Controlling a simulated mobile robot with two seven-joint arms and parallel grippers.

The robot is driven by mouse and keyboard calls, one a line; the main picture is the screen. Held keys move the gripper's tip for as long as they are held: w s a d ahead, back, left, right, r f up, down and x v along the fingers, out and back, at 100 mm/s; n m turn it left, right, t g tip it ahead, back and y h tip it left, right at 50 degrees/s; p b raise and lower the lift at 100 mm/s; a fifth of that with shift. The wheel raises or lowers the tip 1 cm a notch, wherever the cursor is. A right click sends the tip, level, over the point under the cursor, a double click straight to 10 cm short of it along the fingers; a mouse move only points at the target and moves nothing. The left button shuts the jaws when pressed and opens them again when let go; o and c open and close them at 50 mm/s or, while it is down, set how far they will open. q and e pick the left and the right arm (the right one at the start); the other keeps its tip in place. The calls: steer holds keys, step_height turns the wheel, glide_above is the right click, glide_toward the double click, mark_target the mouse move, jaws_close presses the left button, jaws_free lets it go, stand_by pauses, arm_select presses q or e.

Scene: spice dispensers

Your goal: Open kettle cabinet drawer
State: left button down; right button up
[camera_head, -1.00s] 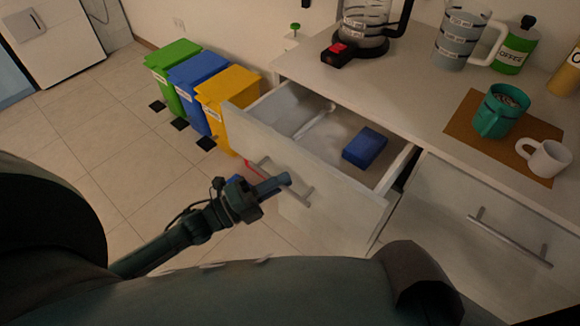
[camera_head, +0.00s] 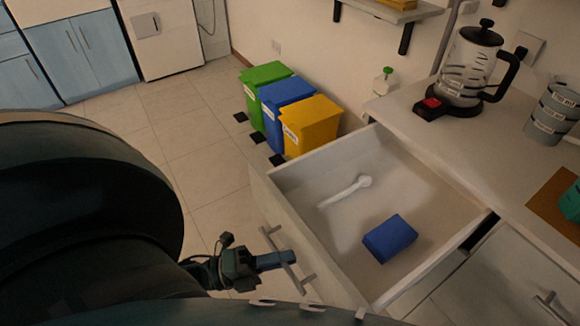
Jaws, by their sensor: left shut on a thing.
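The kettle cabinet drawer (camera_head: 291,172) is pulled well out from under the counter, below the kettle (camera_head: 465,68). A white spoon-like utensil (camera_head: 345,191) and a blue box (camera_head: 390,238) lie inside it. The drawer's bar handle (camera_head: 291,262) is on its front, at the lower middle of the picture. My left gripper (camera_head: 277,261) is at this handle, with its fingers shut on it. My own arm hides part of the drawer front's lower area. My right gripper is not in view.
The counter (camera_head: 410,113) carries the kettle on its base and a grey labelled mug (camera_head: 552,112). Green (camera_head: 262,76), blue (camera_head: 285,92) and yellow (camera_head: 312,122) bins stand on the floor behind the drawer. Another closed drawer (camera_head: 510,275) is at right. Tiled floor at left is open.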

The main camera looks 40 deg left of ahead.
arm_select(q)
steer(key=shift+s, duration=0.1)
steer(key=c, duration=1.5)
jaws_free()
steer(key=b+v, duration=0.1)
steer(key=v, duration=1.2)
steer(key=shift+b, duration=0.35)
steer(key=shift+a+f, duration=0.1)
